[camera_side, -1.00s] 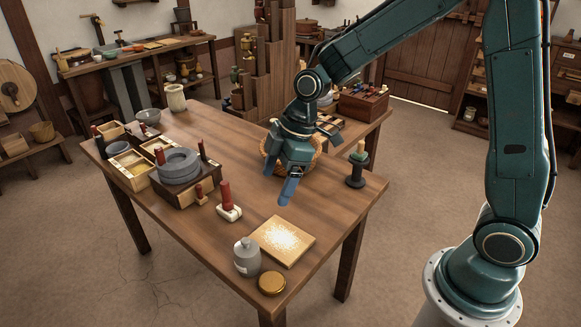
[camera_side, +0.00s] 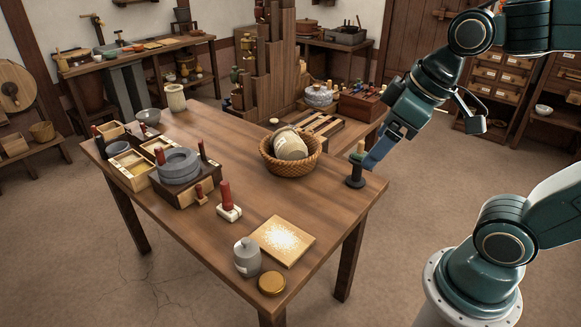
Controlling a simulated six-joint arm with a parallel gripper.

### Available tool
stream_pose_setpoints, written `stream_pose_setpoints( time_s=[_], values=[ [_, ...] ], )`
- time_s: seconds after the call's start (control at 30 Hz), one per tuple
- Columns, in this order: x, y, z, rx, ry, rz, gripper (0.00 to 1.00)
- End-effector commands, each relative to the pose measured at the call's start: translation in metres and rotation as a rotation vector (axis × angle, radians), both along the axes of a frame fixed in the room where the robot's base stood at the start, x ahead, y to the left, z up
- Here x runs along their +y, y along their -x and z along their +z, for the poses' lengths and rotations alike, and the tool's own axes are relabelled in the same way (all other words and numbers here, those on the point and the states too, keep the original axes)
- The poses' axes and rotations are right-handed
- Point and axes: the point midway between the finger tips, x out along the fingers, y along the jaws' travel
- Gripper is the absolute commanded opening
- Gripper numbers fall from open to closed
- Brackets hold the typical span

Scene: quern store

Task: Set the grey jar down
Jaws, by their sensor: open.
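The grey jar (camera_side: 247,256) stands upright on the wooden table (camera_side: 205,245) near its front corner. It is beside a square board with pale grain or flour on it (camera_side: 282,241) and a round golden lid (camera_side: 271,283). My gripper (camera_side: 420,140) is open, off the right edge of the table and well away from the grey jar. Nothing shows between the fingers.
A wicker basket (camera_side: 290,165) holding a pale jar stands at the table's right side. A grey quern stone (camera_side: 178,165) on a wooden box and small trays (camera_side: 130,165) fill the left. A red-handled tool (camera_side: 226,200) stands mid-table.

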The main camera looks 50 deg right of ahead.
Motion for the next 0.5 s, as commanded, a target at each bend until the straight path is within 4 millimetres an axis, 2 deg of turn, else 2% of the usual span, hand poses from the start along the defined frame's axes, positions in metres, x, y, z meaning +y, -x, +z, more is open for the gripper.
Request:
stream_pose_setpoints(
  time_s=[0.1, 0.2, 0.5],
  values=[
    [-0.006, 0.020, 0.003, -0.025, -0.022, -0.088, 0.80],
    [-0.009, 0.032, 0.003, -0.036, -0.038, -0.144, 0.80],
    [-0.012, 0.043, 0.002, -0.045, -0.055, -0.199, 0.80]
  ],
)
